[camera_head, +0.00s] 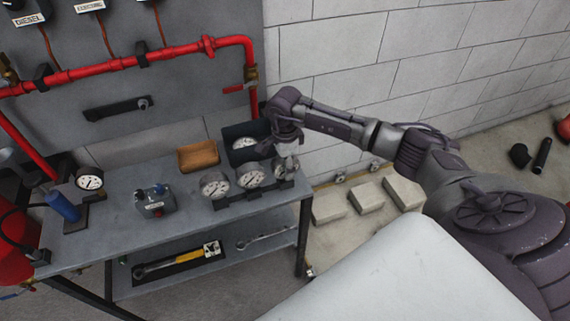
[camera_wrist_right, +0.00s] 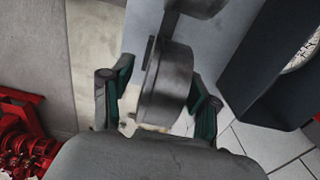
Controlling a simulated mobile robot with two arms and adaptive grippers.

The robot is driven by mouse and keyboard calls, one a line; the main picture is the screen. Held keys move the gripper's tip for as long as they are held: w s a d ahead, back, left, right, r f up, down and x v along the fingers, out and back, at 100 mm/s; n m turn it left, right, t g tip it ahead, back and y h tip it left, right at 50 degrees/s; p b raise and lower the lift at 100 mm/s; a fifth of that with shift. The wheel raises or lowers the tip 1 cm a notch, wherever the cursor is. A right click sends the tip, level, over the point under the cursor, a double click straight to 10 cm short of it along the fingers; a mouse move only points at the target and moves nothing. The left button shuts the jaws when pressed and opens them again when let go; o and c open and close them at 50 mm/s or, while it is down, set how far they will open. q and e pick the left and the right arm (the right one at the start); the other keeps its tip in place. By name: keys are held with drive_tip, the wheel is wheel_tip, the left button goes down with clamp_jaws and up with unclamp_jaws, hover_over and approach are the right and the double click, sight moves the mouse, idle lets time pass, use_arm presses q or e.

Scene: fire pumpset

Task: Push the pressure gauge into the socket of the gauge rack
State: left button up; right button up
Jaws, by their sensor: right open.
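The dark gauge rack (camera_head: 236,197) stands near the right end of the grey workbench. Two round white-faced gauges, a left one (camera_head: 215,184) and a middle one (camera_head: 250,177), sit along it. A third pressure gauge (camera_head: 281,169) is at its right end, partly covered by my right gripper (camera_head: 288,160). In the right wrist view this gauge (camera_wrist_right: 167,85) shows as a grey drum edge-on between the two green-lined fingers of my right gripper (camera_wrist_right: 158,93). The fingers are open, one on each side of it. How deep the gauge sits in its socket is hidden. My left gripper is out of view.
A dark bin (camera_head: 233,133) with another gauge (camera_head: 244,143) stands behind the rack; its wall (camera_wrist_right: 262,75) is close by in the wrist view. A brown tray (camera_head: 198,156), a small device (camera_head: 155,200) and a gauge on a stand (camera_head: 90,183) are further left.

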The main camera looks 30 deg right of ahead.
wheel_tip(320, 180, up, 12)
idle(0.6)
